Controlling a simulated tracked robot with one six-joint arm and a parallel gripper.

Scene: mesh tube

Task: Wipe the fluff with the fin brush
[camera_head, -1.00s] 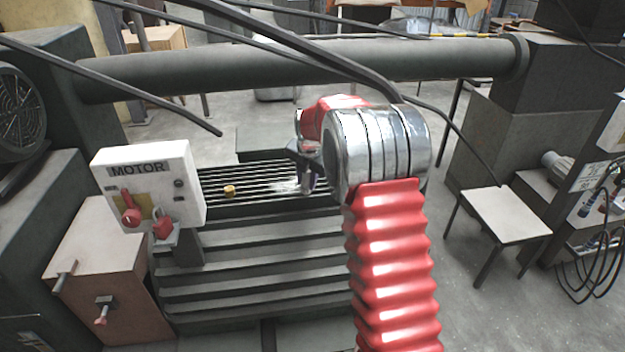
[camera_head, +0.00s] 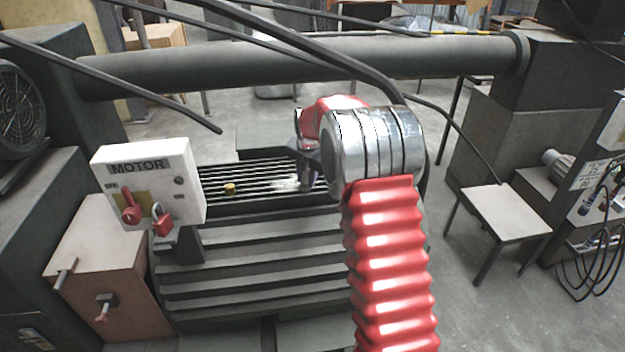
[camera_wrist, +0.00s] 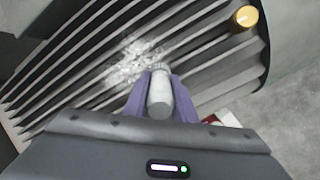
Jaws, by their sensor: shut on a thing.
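White fluff (camera_wrist: 135,62) lies spread over several dark fins of the motor in the wrist view. It also shows in the head view (camera_head: 285,185), partly hidden by my arm. My gripper (camera_wrist: 161,88) has purple fingers shut on the fin brush (camera_wrist: 160,97), a pale grey cylinder. The brush's far end is at the near edge of the fluff; I cannot tell whether it touches the fins. In the head view my gripper (camera_head: 305,165) is mostly hidden behind my wrist.
A small yellow cap (camera_wrist: 244,18) sits on the fins, also in the head view (camera_head: 230,189). The white MOTOR box (camera_head: 150,185) with red padlock stands to the left. A thick pipe (camera_head: 300,68) runs behind. A stool (camera_head: 500,213) stands to the right.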

